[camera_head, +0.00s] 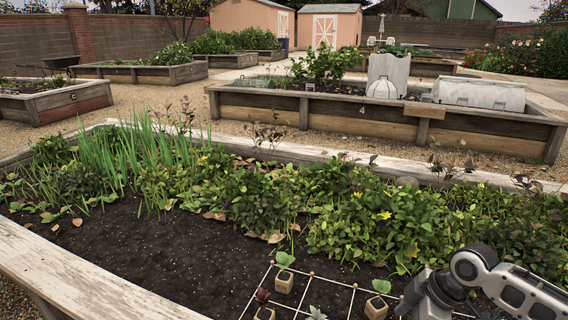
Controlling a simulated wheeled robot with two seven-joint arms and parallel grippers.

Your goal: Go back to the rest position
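One of my arms comes in at the lower right corner of the head view, with a white and dark grey link over the bed's front right. Its gripper lies below the picture or is hidden, so its fingers do not show. My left arm and gripper are not in view. A string grid (311,275) lies on the dark soil at the bottom, with small potted seedlings in it.
The near raised bed has a pale wooden edge (90,285) at front left and dense green plants (340,205) across its middle. Bare soil (140,250) lies at left. Beyond a gravel path stands another raised bed (370,115), with sheds (330,27) at the back.

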